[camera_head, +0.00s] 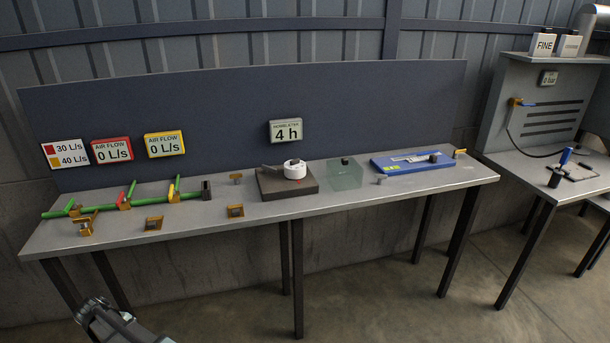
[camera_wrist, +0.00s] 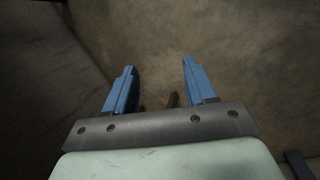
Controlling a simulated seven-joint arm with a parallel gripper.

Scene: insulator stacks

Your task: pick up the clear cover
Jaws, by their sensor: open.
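The clear cover (camera_head: 345,175) is a see-through, greenish box with a small dark knob on top. It stands on the grey table (camera_head: 250,220) in the head view, between a dark block and a blue board. In the wrist view my gripper (camera_wrist: 158,72) has two blue fingers spread apart with nothing between them. It points at the bare floor, and the cover is not in that view. In the head view part of my arm shows at the bottom left, in front of and below the table, well away from the cover.
Left of the cover is a dark block (camera_head: 275,186) with a white round part (camera_head: 295,169). Green pipes (camera_head: 145,201) and brass fittings (camera_head: 154,223) occupy the table's left. A dark panel (camera_head: 230,110) stands behind.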

